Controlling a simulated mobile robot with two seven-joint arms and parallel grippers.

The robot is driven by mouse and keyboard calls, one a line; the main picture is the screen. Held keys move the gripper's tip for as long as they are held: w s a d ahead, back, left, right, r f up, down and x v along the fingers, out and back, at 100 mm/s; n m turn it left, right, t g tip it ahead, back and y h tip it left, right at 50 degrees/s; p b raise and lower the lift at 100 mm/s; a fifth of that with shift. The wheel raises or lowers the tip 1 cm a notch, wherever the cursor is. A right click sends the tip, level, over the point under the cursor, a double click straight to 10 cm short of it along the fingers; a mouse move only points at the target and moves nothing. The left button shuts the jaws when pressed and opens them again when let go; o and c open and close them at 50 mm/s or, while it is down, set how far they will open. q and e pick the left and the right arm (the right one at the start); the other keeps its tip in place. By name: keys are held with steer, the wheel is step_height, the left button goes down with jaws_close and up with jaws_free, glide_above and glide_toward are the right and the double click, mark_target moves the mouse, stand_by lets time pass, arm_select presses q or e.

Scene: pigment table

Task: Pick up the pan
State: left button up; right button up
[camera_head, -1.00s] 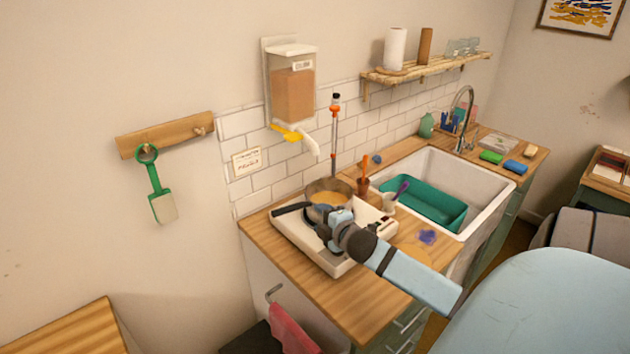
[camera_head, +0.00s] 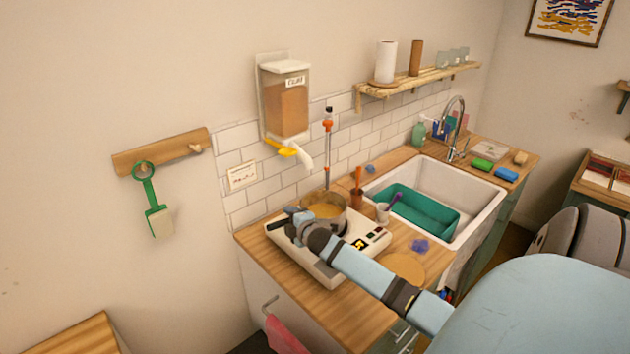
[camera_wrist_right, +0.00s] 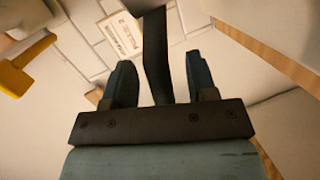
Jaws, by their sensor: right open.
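The pan (camera_head: 328,207) is metal, holds a yellowish liquid and stands on the white hotplate (camera_head: 322,266). Its dark handle (camera_head: 276,224) points left. My right gripper (camera_head: 292,220) is at the handle, left of the pan's bowl and low over the hotplate. In the right wrist view the dark handle (camera_wrist_right: 156,50) runs between the two separated fingers of my right gripper (camera_wrist_right: 160,82). The jaws are open, with gaps beside the handle. The pan's bowl is not seen in that view. My left gripper is out of view.
A dispenser (camera_head: 286,97) with a yellow spout hangs on the wall above. A red-topped rod (camera_head: 327,150) stands behind the pan.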

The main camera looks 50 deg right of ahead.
jaws_close()
stand_by(0.4)
steer(key=shift+r, duration=0.2)
